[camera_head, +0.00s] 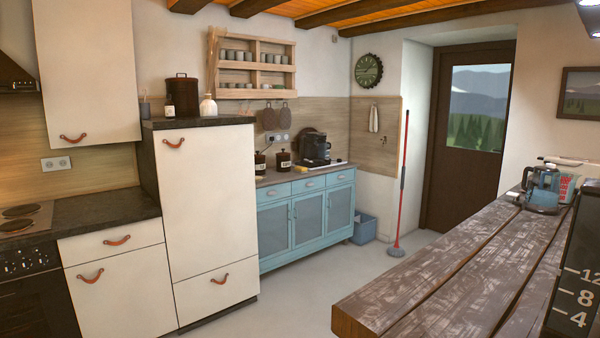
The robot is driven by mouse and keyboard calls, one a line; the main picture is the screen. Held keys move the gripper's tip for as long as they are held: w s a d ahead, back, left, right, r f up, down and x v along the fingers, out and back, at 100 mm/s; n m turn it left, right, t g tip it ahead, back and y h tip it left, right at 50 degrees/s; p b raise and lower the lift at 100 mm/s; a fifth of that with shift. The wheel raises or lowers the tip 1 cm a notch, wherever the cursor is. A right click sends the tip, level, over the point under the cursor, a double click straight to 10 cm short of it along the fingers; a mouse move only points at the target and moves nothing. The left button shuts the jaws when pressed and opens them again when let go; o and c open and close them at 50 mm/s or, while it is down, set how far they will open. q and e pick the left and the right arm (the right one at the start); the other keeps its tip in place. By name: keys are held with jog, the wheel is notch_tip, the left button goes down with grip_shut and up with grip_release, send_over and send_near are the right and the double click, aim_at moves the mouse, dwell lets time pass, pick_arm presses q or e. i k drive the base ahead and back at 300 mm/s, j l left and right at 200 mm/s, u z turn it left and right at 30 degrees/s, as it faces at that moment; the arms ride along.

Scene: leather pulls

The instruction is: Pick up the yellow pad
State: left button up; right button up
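Neither of my grippers is in view.
A wooden plank table (440,290) fills the lower right, with a blue kettle-like pot (541,188) and a black object with white numbers (577,285) on it. A red-handled mop (402,185) stands by the door. A blue bin (364,228) is beside the cabinet. The middle floor is clear.

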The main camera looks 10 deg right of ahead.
aim_at(298, 169)
jog(key=i+j+u, duration=0.15)
jog(key=i, duration=0.3)
jog(key=i+j+u, duration=0.2)
jog(key=i, duration=0.3)
jog(key=i+j+u, duration=0.15)
jog(key=i, duration=0.3)
jog(key=i+l+z, duration=0.15)
jog(key=i+z, duration=0.6)
jog(key=i+j+z, duration=0.15)
jog(key=i+z, duration=0.25)
jog(key=i+j+z, duration=0.35)
jog(key=i, duration=0.15)
jog(key=i+l+z, duration=0.2)
jog(key=i, duration=0.45)
jog(key=i+z, duration=0.2)
jog(key=i, duration=0.5)
